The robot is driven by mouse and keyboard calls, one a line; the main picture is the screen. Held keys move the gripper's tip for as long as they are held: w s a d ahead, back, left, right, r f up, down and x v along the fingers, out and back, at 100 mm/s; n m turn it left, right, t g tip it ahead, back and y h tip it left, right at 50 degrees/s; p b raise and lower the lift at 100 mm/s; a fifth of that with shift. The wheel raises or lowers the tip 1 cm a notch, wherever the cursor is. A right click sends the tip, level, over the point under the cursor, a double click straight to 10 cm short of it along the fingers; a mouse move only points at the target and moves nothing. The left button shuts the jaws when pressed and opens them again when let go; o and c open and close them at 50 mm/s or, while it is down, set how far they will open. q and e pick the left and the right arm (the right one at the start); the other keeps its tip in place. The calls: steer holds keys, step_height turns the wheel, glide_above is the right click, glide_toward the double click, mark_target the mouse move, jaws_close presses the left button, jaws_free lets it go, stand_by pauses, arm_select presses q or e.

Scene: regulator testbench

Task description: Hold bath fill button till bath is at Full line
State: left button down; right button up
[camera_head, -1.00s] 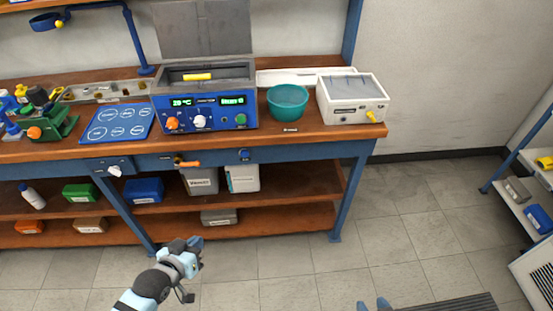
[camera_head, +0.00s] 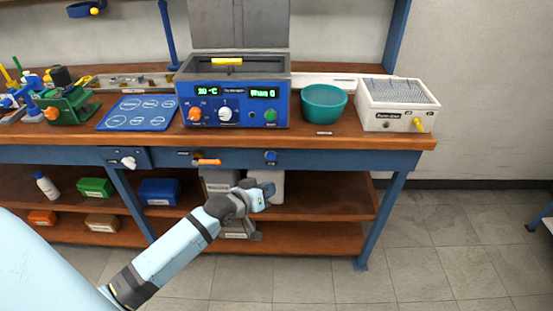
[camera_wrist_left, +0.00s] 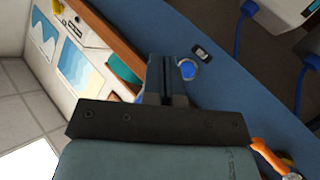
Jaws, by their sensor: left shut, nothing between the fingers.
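The bath (camera_head: 235,95) is a blue unit on the bench with its grey lid raised, green displays and several knobs. I cannot see the water level or a Full line inside it. A round blue button (camera_head: 270,156) sits on the blue bench front, below and right of the bath. It also shows in the wrist view (camera_wrist_left: 187,69), just right of my fingertips. My left gripper (camera_head: 268,188) is shut and empty, a little below the button in the head view. Contact between them is not visible. My right gripper is not in view.
An orange lever (camera_head: 207,162) and a white knob (camera_head: 128,162) stick out of the bench front, left of the button. A teal bowl (camera_head: 324,104) and a white box (camera_head: 397,104) stand right of the bath. Bins fill the lower shelves.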

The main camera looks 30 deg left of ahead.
mark_target(271, 156)
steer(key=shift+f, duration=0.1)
arm_select(q)
steer(key=shift+w+a+b, duration=0.75)
steer(key=shift+w, duration=0.5)
steer(key=shift+w+a+b, duration=0.7)
steer(key=shift+w+a, duration=0.1)
steer(key=shift+w, duration=0.45)
steer(key=shift+w+a+b, duration=0.75)
steer(key=shift+w, duration=0.5)
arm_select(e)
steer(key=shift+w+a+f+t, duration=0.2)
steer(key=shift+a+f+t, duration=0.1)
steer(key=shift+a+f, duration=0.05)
arm_select(q)
steer(key=shift+w+a, duration=0.1)
steer(key=shift+w, duration=0.05)
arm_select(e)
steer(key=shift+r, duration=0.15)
arm_select(q)
steer(key=shift+w+a+p, duration=0.1)
steer(key=shift+w+p, duration=0.1)
steer(key=shift+p, duration=0.1)
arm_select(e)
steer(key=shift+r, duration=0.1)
arm_select(q)
steer(key=shift+w+a, duration=0.3)
steer(key=shift+w, duration=0.1)
stand_by(2.7)
